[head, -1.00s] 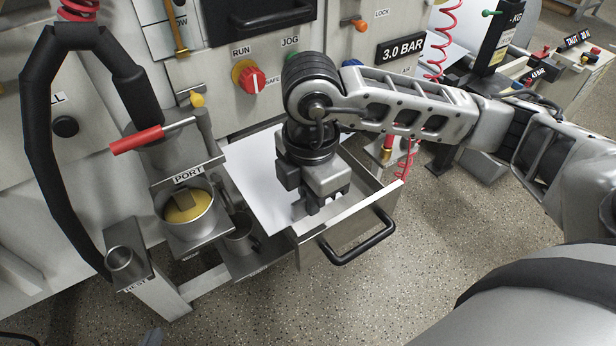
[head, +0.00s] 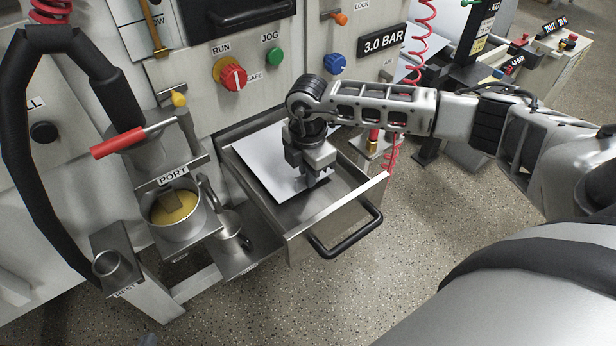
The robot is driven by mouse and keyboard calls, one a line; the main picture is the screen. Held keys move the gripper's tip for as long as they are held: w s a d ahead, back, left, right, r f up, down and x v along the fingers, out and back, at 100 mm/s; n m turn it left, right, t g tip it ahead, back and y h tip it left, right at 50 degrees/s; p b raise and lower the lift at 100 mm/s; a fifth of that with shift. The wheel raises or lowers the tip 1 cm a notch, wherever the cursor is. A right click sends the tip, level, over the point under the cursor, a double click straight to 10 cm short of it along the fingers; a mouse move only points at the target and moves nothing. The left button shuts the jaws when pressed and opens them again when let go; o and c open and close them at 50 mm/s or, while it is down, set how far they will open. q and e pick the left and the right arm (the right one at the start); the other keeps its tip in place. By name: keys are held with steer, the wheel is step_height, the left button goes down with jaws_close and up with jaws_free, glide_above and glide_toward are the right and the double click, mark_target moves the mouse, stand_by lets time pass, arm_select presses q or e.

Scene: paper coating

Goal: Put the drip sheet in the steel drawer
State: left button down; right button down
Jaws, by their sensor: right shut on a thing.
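The drip sheet (head: 268,158) is a flat, pale grey sheet. It is within the walls of the open steel drawer (head: 335,208), toward its left and back. My right gripper (head: 312,181) points down into the drawer and is shut on the sheet's right front edge. The fingers and wrist hide part of the sheet. Whether the whole sheet touches the drawer floor I cannot tell. The drawer's bare floor shows to the front and right of the sheet. Its black handle (head: 348,238) faces front. My left gripper is not in view.
A steel port cup (head: 172,218) with yellow contents stands left of the drawer, with a red-handled lever (head: 118,143) and a black hose (head: 18,150) nearby. A panel with knobs (head: 230,76) rises behind. The floor (head: 330,300) in front is clear.

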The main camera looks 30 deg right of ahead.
steer(key=shift+f, duration=0.75)
steer(key=shift+f, duration=0.1)
steer(key=c, duration=1.6)
jaws_free()
steer(key=shift+o, duration=0.2)
steer(key=shift+r, duration=0.3)
step_height(320, 180, up, 12)
steer(key=shift+f, duration=0.15)
